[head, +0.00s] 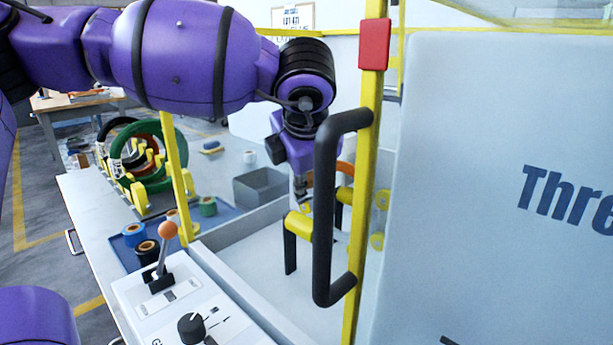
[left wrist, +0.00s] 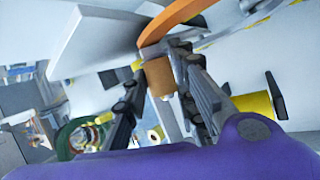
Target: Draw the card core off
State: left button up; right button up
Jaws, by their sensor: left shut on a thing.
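My left gripper (head: 301,190) reaches down behind the black door handle, inside the yellow-framed machine. In the left wrist view its two fingers (left wrist: 168,78) are shut on a brown card core (left wrist: 159,76), a short cylinder. An orange ring (left wrist: 181,17) curves right beside the core's upper end. I cannot tell whether the core is still partly inside it. In the head view a small part of the orange ring (head: 346,168) shows behind the handle; the core cannot be made out there. My right gripper is not in view.
Yellow rollers on black posts (head: 298,224) stand below the gripper. The black handle (head: 325,210) and yellow post are close in front. A grey bin (head: 260,187), a blue mat with tape rolls (head: 134,234), a rack of rings (head: 147,155) and a lever panel (head: 190,310) lie left.

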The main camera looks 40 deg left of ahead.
pick_arm(q)
grip_shut()
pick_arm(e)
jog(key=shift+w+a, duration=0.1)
pick_arm(q)
jog(key=shift+s+f+p, duration=0.1)
jog(key=shift+s+p, duration=0.4)
jog(key=s+p, duration=0.5)
jog(key=s, duration=0.1)
jog(key=shift+a+p, duration=0.25)
jog(key=shift+p, duration=0.1)
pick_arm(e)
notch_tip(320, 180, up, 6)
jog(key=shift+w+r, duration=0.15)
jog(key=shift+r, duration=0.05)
pick_arm(q)
jog(key=shift+s, duration=0.1)
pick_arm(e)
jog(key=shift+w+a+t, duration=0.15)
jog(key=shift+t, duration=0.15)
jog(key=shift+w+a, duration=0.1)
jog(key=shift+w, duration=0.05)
